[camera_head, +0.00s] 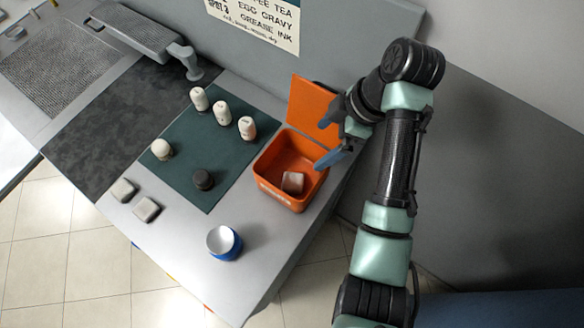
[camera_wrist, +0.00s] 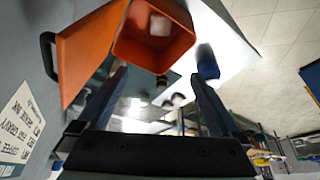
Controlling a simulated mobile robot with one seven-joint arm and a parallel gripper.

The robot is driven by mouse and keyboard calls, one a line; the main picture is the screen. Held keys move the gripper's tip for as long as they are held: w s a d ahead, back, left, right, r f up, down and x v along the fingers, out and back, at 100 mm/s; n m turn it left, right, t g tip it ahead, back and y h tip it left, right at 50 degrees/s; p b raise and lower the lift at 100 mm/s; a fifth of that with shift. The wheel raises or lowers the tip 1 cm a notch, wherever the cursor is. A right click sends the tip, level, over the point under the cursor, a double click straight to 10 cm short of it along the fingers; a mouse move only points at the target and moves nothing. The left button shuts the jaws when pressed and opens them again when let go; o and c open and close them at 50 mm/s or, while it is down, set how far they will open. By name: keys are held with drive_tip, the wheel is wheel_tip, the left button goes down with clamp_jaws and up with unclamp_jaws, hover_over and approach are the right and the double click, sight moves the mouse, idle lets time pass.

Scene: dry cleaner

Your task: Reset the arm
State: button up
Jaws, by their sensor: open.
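My gripper (camera_head: 329,143) is open, with its blue-grey fingers apart above the right side of the orange box. In the wrist view its two fingers (camera_wrist: 158,90) show with nothing held between them. My arm reaches in from the lower right. The orange box (camera_head: 269,185) stands on the counter with its lid (camera_head: 309,107) raised at the back. A pale block (camera_head: 292,182) lies inside the box; it also shows in the wrist view (camera_wrist: 160,25). I cannot tell from these views whether a finger touches the box.
A green mat (camera_head: 210,150) bears several white bottles (camera_head: 247,128), a cream-topped item (camera_head: 162,149) and a dark round item (camera_head: 203,179). Two pale blocks (camera_head: 146,209) lie at the counter's front. A blue-and-white cup (camera_head: 223,241) stands near the edge. A grey wall with a sign (camera_head: 262,22) rises behind.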

idle(0.4)
drive_tip(key=w+a+r+m+t+h, duration=0.1)
drive_tip(key=w+a+r+m+t, duration=0.2)
drive_tip(key=r, duration=0.4)
drive_tip(key=w+a+r+m+t+h, duration=0.1)
drive_tip(key=w+r+m+t, duration=0.3)
drive_tip(key=r+m+t, duration=0.15)
drive_tip(key=w+a+r+m+t+h, duration=0.1)
drive_tip(key=w+a+r+m+t, duration=0.2)
drive_tip(key=r, duration=0.4)
drive_tip(key=s+r+m+t+b, duration=0.1)
drive_tip(key=s+r+t+b, duration=0.1)
drive_tip(key=s+r+t, duration=0.3)
drive_tip(key=s+d+r+m+t+h+b, duration=0.1)
drive_tip(key=s+r+t, duration=0.4)
drive_tip(key=r, duration=0.9)
drive_tip(key=s+r+m+t+b, duration=0.3)
drive_tip(key=s+r+t+b, duration=0.1)
drive_tip(key=r, duration=0.6)
drive_tip(key=shift+s+d+r+t, duration=0.15)
drive_tip(key=shift+s+r+t, duration=0.05)
drive_tip(key=shift+s+t, duration=0.55)
drive_tip(key=shift+w, duration=0.1)
drive_tip(key=shift+c, duration=0.2)
